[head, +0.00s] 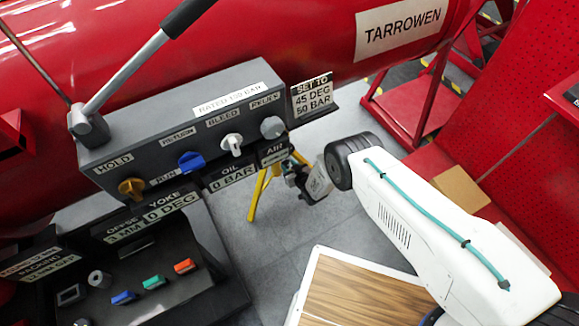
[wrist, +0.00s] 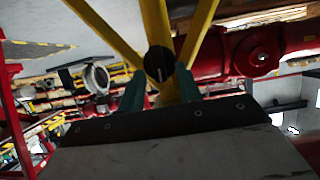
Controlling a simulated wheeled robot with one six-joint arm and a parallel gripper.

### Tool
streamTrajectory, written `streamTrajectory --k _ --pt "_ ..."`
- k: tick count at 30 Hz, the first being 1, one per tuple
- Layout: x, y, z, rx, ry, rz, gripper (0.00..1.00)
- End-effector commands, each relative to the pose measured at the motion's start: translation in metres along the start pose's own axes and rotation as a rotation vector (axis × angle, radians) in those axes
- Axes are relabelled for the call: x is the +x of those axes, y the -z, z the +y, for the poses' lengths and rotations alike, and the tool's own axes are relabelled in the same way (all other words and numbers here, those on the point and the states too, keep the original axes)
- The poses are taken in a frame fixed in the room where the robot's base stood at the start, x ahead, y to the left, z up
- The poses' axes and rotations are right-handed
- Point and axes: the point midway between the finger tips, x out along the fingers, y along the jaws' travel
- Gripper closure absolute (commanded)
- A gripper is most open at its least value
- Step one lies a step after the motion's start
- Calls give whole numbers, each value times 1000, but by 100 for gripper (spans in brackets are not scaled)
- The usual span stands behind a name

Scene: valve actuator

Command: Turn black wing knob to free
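In the wrist view a round black knob (wrist: 159,62) with a pale line on its face sits in front of yellow legs. My gripper (wrist: 159,82) is open, with one dark teal finger on each side just below the knob. The knob shows in the gap at the fingertips; I cannot tell whether the fingers touch it. In the head view my gripper (head: 293,180) is low beside the yellow stand (head: 262,190), right of the grey control box. The black knob is not clearly seen there, and no "free" mark is readable.
The grey control box (head: 190,125) carries yellow, blue, white and grey knobs. A black console (head: 165,270) with coloured switches is at lower left. A red cylinder (head: 250,45) runs behind. A wood-topped surface (head: 360,292) is below my arm. Grey floor shows around the stand.

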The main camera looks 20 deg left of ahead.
Motion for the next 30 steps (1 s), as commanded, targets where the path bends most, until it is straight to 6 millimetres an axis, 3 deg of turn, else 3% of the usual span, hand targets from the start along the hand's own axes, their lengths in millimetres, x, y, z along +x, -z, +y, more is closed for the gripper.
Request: streamTrajectory --k 4,8,20,30 --pt "0 0 0 0 0 0 65" --pt "0 0 0 0 0 0 99" --pt "0 0 -1 -33 -12 0 100" --pt "0 -1 -6 -233 -96 1 100"
